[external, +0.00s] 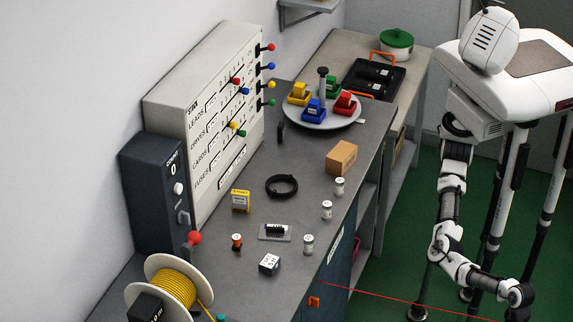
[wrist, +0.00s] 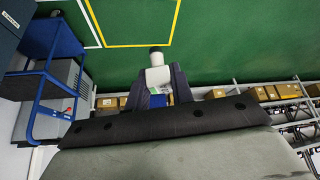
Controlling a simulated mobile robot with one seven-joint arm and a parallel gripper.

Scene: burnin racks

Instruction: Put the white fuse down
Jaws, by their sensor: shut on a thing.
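My gripper (wrist: 158,86) is shut on a white fuse (wrist: 158,73) in the wrist view. The fuse is a white cylinder with a dark-rimmed end, pointing away from the camera between the two dark fingers. Green floor shows behind it, and no surface touches it in that view. In the external view my arm hangs down at the right, off the grey bench (external: 300,215), and my gripper cannot be made out there. Several small white cylinders stand along the bench's right edge, one of them in front (external: 308,244).
The bench holds a black cable coil (external: 282,186), a cardboard box (external: 341,158), a yellow box (external: 240,201), an orange-and-black cylinder (external: 236,241), a yellow wire spool (external: 172,289) and a round tray (external: 324,117). A labelled panel (external: 215,120) stands at the back. A blue cart (wrist: 60,75) is at left.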

